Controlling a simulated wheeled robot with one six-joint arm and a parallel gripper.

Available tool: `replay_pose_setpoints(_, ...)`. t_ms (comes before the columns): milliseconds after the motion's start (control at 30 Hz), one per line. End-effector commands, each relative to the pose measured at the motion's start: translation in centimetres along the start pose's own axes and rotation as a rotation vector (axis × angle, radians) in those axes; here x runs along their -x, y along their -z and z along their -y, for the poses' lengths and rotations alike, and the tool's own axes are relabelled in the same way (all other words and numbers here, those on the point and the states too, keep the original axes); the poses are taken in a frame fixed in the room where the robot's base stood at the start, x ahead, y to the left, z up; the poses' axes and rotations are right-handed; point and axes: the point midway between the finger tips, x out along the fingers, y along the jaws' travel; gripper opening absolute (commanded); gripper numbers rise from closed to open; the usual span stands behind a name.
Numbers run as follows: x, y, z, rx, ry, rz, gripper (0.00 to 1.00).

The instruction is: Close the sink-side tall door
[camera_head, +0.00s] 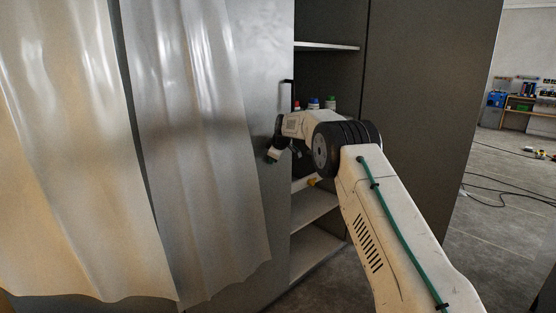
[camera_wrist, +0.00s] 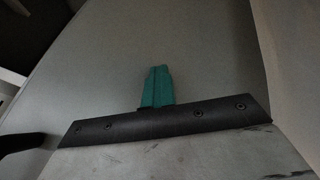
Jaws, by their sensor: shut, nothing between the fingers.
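A dark tall panel (camera_head: 430,100) stands further right; I cannot tell which one is sink-side. My gripper (camera_head: 272,155) is in front of the grey door's face, below the handle. In the wrist view, my gripper's teal fingers (camera_wrist: 157,80) are together and empty before a plain grey surface (camera_wrist: 205,60). I cannot tell if they touch it.
Translucent plastic sheets (camera_head: 195,150) hang over the left side. Inside the cabinet are shelves (camera_head: 315,210) and several small coloured-cap bottles (camera_head: 314,104). Cables (camera_head: 500,195) lie on the open floor at right. A workbench (camera_head: 520,110) stands far back.

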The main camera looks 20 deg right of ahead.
Motion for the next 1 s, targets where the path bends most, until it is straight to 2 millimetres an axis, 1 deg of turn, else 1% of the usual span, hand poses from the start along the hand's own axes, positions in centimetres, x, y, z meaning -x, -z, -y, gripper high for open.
replay_pose_setpoints(33, -0.1, 0.9, -0.1, 0.004, -0.016, -0.014, 0.0)
replay_pose_setpoints(200, -0.2, 1.7, 0.1, 0.007, -0.019, -0.02, 0.0)
replay_pose_setpoints(667, -0.1, 2.1, 0.5, 0.008, -0.013, -0.023, 0.0)
replay_pose_setpoints(767, 0.4, 1.7, 0.8, 0.01, -0.01, -0.023, 0.0)
replay_pose_setpoints(833, 0.9, 1.1, 1.2, 0.01, -0.004, -0.019, 0.0)
replay_pose_setpoints(967, 2.2, -0.8, 1.8, 0.009, 0.009, -0.009, 0.0)
replay_pose_setpoints(1000, 3.3, -1.1, 0.8, 0.008, 0.003, -0.01, 0.0)
